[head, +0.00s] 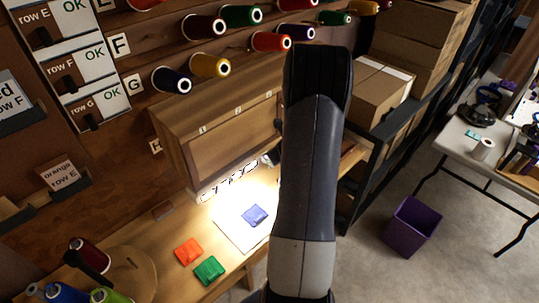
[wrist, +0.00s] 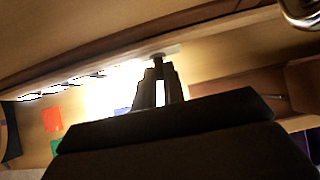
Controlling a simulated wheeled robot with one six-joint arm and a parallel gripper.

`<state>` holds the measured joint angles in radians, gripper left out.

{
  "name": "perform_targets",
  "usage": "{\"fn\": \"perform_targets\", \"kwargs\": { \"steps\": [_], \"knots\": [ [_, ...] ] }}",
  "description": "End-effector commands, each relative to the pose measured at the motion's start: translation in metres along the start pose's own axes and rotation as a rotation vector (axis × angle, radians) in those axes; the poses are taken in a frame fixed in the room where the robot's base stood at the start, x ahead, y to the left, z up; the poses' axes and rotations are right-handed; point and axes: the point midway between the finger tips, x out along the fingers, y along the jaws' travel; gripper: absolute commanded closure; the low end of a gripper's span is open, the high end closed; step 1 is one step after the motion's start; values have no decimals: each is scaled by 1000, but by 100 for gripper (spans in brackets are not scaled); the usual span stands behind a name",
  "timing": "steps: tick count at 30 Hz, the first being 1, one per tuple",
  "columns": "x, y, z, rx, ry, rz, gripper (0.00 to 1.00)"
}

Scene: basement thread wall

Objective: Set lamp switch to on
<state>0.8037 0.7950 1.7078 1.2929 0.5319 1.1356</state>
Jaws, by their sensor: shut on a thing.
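In the wrist view, my gripper (wrist: 159,72) points at the wooden front above the bench. Its two dark fingers come together at the tips on a small dark knob (wrist: 158,57) on a pale plate. The knob looks like the lamp switch, but its position cannot be read. A bright gap shows between the fingers lower down. In the head view, my arm hides most of the gripper and the switch. A strong pool of light falls on a white sheet (head: 232,226) on the bench.
A blue piece (head: 255,215) lies on the sheet. An orange piece (head: 188,251) and a green piece (head: 209,270) lie beside it. Thread spools (head: 210,65) hang on the wall above. Shelved cardboard boxes (head: 380,92) and a purple bin (head: 412,227) stand to the right.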

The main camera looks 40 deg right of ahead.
Motion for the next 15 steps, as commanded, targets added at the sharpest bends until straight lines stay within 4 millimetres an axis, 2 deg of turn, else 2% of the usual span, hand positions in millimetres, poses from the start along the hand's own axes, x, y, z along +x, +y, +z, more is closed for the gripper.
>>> {"fn": "perform_targets", "kwargs": {
  "steps": [11, 12, 15],
  "knots": [
    [1, 0, -1, 0, 4, 1, 100],
    [1, 0, -1, 0, 4, 1, 88],
    [1, 0, -1, 0, 3, 1, 80]
  ]
}}
